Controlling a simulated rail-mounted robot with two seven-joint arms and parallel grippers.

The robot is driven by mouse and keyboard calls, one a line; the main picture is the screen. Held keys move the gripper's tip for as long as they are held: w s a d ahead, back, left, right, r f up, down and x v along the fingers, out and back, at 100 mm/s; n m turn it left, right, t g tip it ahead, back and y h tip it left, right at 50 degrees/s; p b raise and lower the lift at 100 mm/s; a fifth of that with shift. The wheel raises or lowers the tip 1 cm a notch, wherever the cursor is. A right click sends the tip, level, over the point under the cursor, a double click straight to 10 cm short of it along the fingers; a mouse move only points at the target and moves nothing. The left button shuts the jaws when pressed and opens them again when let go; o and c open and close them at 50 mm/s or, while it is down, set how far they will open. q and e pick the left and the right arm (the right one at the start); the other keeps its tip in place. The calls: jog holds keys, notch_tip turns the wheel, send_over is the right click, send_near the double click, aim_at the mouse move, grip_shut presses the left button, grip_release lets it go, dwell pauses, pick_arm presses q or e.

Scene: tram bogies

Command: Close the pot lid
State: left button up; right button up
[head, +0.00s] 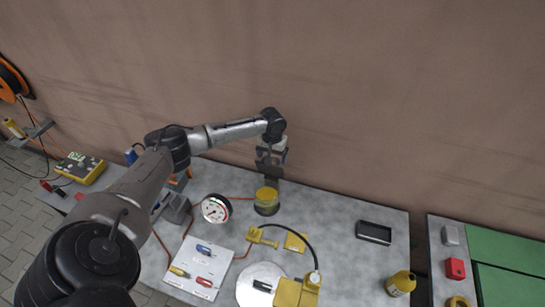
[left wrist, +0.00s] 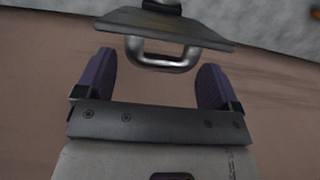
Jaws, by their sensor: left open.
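A small yellow and dark pot (head: 266,208) stands on the grey table near its back edge. In the left wrist view, a dark flat plate that looks like the pot lid (left wrist: 170,28) carries a shiny metal loop handle (left wrist: 165,64). My left gripper (head: 270,160) is above and behind the pot in the head view. In the left wrist view, its two purple-grey fingers (left wrist: 155,72) are spread, one on each side of the handle, with gaps between. In the head view the gripper largely hides the lid. My right gripper is not in view.
A round gauge (head: 216,208) stands left of the pot. The wall rises close behind.

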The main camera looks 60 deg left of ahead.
pick_arm(q)
jog(key=shift+f, duration=0.4)
jog(key=shift+c, duration=0.4)
jog(key=c, duration=0.9)
jog(key=shift+d+r, duration=0.1)
jog(key=shift+d, duration=0.05)
jog(key=shift+c, duration=0.2)
